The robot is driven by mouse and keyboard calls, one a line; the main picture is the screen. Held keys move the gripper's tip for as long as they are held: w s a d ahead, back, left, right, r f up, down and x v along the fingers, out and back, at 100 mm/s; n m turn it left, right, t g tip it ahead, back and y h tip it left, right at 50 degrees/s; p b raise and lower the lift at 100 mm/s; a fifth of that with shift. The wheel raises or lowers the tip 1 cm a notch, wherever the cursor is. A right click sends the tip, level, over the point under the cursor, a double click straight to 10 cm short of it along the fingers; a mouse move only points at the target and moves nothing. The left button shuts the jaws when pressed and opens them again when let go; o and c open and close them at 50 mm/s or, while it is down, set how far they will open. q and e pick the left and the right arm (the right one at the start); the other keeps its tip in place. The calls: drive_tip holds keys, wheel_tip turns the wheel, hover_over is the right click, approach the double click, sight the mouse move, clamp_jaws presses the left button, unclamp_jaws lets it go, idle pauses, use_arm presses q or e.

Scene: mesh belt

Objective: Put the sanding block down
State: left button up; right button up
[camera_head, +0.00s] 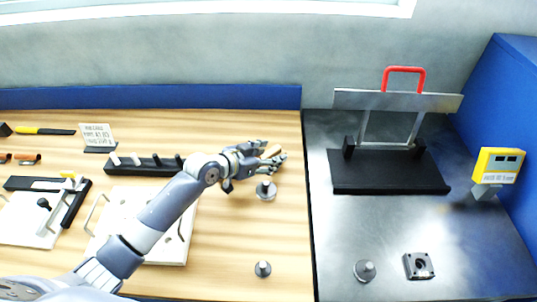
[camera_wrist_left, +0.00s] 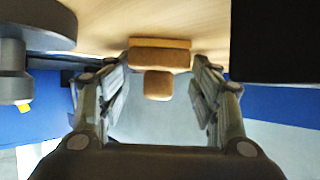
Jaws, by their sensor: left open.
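The sanding block (camera_wrist_left: 160,55) is a tan wooden piece with a smaller square grip. In the left wrist view it sits at the top centre, against the wooden surface. My left gripper (camera_wrist_left: 160,92) is open, with one finger on each side of the block and gaps visible between fingers and block. In the head view my left gripper (camera_head: 277,154) is over the wooden bench (camera_head: 220,280), near its right part, and mostly covers the block; a bit of tan shows between the fingers. My right gripper is not in view.
A black peg rack (camera_head: 135,168) is behind my left arm.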

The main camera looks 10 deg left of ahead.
use_arm(q)
drive_tip(key=shift+s+g, duration=0.2)
drive_tip(key=shift+g, duration=0.1)
drive_tip(key=shift+s+a+r, duration=0.1)
drive_tip(key=shift+s+a, duration=0.1)
drive_tip(key=shift+a, duration=0.1)
drive_tip(key=v, duration=0.7)
drive_tip(key=shift+w+r+b, duration=0.1)
drive_tip(key=shift+r+b, duration=0.2)
drive_tip(key=shift+b, duration=0.1)
drive_tip(key=shift+d, duration=0.1)
drive_tip(key=shift+r, duration=0.1)
